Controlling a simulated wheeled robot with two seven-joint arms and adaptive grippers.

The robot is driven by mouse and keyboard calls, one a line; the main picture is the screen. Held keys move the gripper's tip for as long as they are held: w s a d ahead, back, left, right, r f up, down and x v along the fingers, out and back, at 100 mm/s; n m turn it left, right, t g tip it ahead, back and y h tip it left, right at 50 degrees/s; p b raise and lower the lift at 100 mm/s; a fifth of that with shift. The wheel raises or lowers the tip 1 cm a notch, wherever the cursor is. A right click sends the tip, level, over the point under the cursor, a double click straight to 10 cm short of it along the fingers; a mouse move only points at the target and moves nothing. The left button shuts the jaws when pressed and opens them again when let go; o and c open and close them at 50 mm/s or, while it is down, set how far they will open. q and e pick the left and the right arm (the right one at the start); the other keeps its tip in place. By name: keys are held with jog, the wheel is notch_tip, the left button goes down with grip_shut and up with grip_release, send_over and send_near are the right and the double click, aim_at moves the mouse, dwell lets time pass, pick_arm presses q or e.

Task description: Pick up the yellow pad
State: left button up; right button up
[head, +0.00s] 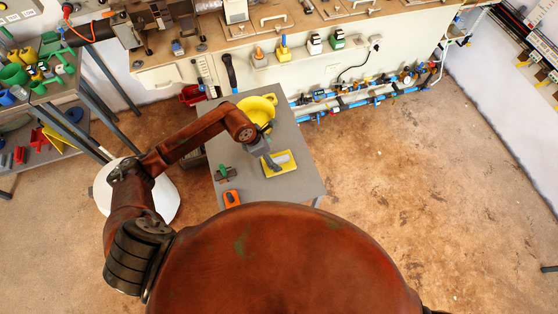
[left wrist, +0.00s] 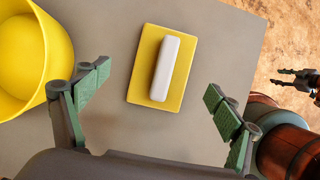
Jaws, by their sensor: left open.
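The yellow pad (head: 283,170) lies flat on the grey table top, with a white block (left wrist: 165,68) lying on it. In the left wrist view the pad (left wrist: 146,62) appears as a yellow rectangle beyond and between my fingers. My left gripper (head: 272,163) is over the pad's left edge in the head view. In the left wrist view the left gripper (left wrist: 158,82) is open, with its green-padded fingers wide apart and nothing between them. A dark two-pronged gripper (left wrist: 300,83), apparently my right one, shows small at the right edge; its opening is unclear.
A yellow bowl (left wrist: 20,55) stands left of the pad, close to my left finger; it also shows in the head view (head: 258,108). An orange item (head: 232,198) and a green-and-dark item (head: 224,173) lie on the table's left side. The table's right side is clear.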

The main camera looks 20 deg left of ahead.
aim_at(277, 159)
pick_arm(q)
jog(key=shift+d+f, duration=0.25)
jog(key=shift+f, duration=0.2)
jog(key=x, duration=0.5)
jog(key=shift+s+d+p, duration=0.1)
jog(key=shift+s+p, duration=0.05)
jog(key=shift+p, duration=0.15)
jog(key=shift+c, duration=0.3)
jog(key=c, duration=1.2)
